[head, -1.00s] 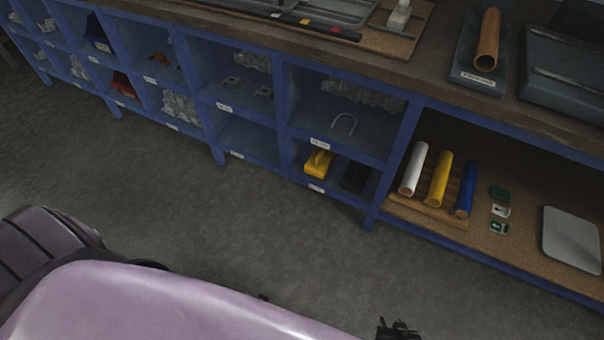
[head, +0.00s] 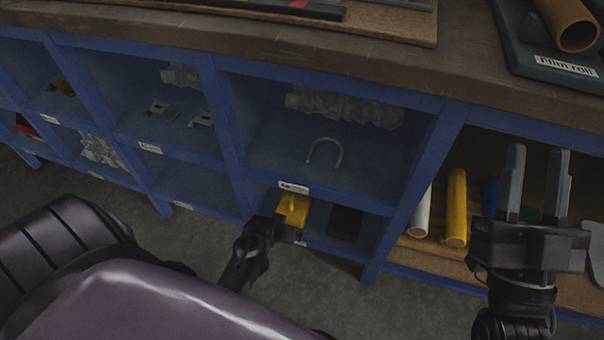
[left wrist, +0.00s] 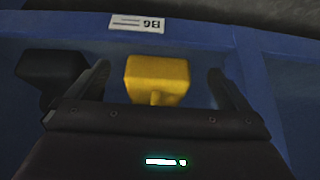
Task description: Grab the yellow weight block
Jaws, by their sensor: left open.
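The yellow weight block (head: 292,207) sits in a lower compartment of the blue shelf, partly hidden by my left gripper (head: 277,230). In the left wrist view the yellow block (left wrist: 158,72) shows between the two fingers of the open left gripper (left wrist: 157,80), with a gap on each side. A small knob sticks out of the block towards me. I cannot tell how far the fingers reach along it. My right gripper (head: 538,160) is open and empty, in front of the shelf at the right.
A black block (head: 345,222) stands beside the yellow one, close to a left finger in the wrist view (left wrist: 50,70). The blue shelf (head: 232,140) has dividers and a labelled edge. White (head: 420,212) and yellow (head: 456,205) rolls lie right. A wooden worktop (head: 330,72) overhangs.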

